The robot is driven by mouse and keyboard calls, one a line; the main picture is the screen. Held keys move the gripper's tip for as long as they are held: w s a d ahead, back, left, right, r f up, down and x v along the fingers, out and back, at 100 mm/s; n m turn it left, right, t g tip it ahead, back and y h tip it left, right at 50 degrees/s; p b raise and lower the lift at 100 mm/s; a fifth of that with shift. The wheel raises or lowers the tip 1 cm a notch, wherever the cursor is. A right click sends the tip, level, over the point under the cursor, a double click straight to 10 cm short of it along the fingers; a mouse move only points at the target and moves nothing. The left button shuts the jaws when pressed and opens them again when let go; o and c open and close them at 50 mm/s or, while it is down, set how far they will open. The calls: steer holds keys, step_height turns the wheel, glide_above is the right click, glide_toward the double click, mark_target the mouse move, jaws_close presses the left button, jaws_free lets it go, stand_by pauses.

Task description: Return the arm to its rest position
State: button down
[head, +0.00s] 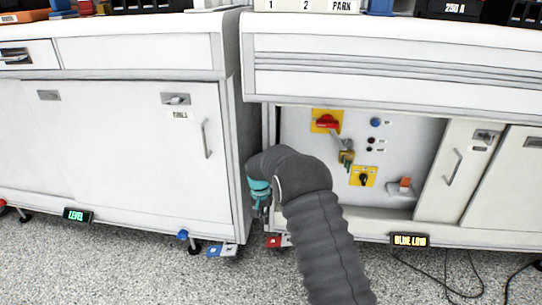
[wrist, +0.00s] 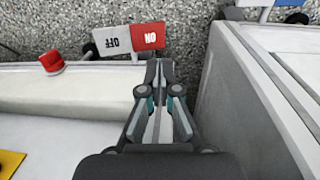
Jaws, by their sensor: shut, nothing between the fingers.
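My arm, in a dark grey ribbed sleeve, reaches up from the bottom of the head view and bends over in front of the gap between two white cabinets. My gripper (head: 262,205) hangs below the bend, partly hidden by the sleeve. In the wrist view my gripper (wrist: 158,72) is shut and empty, with its fingertips near the red and white ON/OFF pedal (wrist: 130,40). I cannot tell if they touch it. The pedal's red part (head: 274,241) also shows below the gripper in the head view.
The right cabinet's open bay shows a panel (head: 410,140) with a red rotary switch (head: 326,122) and a black selector (head: 364,179). The left cabinet (head: 120,140) stands close beside my gripper. A blue-and-white pedal (head: 222,250) and cables (head: 455,285) lie on the speckled floor.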

steer(key=s+d+f+n+g, duration=0.1)
steer(key=s+d+f+n, duration=0.1)
steer(key=s, duration=0.4)
steer(key=s+d+r+t+p, duration=0.2)
steer(key=s+d+r, duration=0.4)
steer(key=s+r, duration=0.6)
steer(key=s+d+r+t+p, duration=0.2)
steer(key=s+d+r+p, duration=0.2)
steer(key=s+r, duration=0.8)
steer(key=s+d+r+t+y+p, duration=0.1)
steer(key=s+d+r+t+p, duration=0.1)
steer(key=s+d+r, duration=0.6)
steer(key=s+r+p, duration=0.1)
steer(key=s+r, duration=0.3)
steer(key=r, duration=0.5)
steer(key=shift+s+d+r+m+t, duration=0.15)
steer(key=shift+d+r+m+t, duration=0.1)
steer(key=shift+r+m+t, duration=0.15)
